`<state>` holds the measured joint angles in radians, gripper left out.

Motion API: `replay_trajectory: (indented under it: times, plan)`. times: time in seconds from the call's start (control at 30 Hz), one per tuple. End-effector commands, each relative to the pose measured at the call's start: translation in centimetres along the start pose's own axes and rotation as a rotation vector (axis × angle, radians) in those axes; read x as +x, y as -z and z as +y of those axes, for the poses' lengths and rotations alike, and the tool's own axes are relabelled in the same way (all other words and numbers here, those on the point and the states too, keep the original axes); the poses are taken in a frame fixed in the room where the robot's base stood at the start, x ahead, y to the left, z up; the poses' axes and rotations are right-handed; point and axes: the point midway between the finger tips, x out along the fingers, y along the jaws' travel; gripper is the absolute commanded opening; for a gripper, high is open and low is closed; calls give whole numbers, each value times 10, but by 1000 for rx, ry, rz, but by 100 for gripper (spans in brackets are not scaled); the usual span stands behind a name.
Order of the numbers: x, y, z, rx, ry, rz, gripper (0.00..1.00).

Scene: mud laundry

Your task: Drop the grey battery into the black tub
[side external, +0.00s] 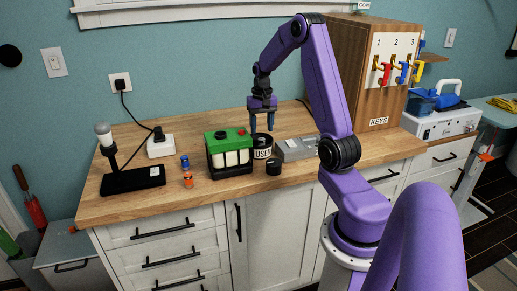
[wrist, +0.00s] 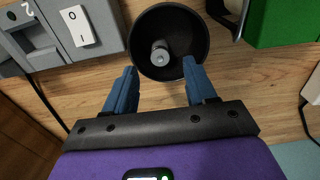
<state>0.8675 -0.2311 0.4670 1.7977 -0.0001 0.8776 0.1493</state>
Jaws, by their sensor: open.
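The black tub (side external: 262,153), with a white label reading "USED", stands on the wooden counter. In the wrist view the round tub (wrist: 203,38) is seen from above, just beyond my fingertips. The grey battery (wrist: 160,55) shows end-on inside the tub's rim, apart from my fingers. I cannot tell if it touches the tub's floor. In the side view the battery is hidden. My gripper (side external: 262,122) points down above the tub. In the wrist view my gripper (wrist: 158,74) has its two blue fingers wide apart with nothing between them.
A green-topped case (side external: 228,140) stands left of the tub, and a grey box (side external: 297,147) stands right. A small black cylinder (side external: 273,167) is in front. A wooden key cabinet (side external: 350,70) stands back right.

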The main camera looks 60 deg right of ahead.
Motion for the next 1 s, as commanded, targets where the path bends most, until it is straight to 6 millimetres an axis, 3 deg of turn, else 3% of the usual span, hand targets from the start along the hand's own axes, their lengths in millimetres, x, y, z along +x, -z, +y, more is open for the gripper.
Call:
replay_trajectory:
  times: [0.17,0.8,1.0]
  plan:
    - [-16,1,0,1,1,5,56]
    - [-144,1,0,0,1,6,56]
    - [-167,1,0,0,0,2,56]
